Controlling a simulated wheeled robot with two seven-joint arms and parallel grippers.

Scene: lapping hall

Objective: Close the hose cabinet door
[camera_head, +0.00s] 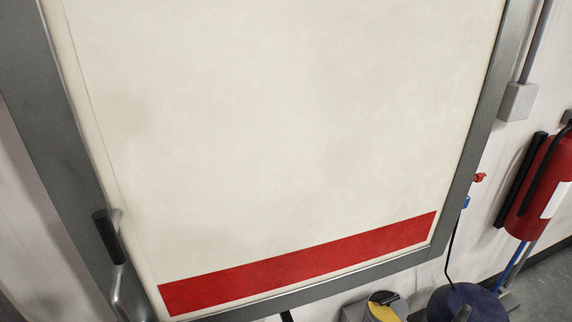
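The hose cabinet door (270,130) fills most of the head view as a large cream panel inside a grey frame (487,110). A red stripe (300,264) runs along its lower edge. A handle with a dark grip (108,237) and a bent metal part (124,292) sits at the lower left of the frame. I cannot tell from this view whether the door stands ajar. Neither of my grippers shows.
A red fire extinguisher (542,190) hangs on the pale wall at the right, below a grey conduit box (517,101). A yellow-topped container (384,309) and a dark blue round object (468,304) stand low at the right. Some grey floor (548,275) shows there.

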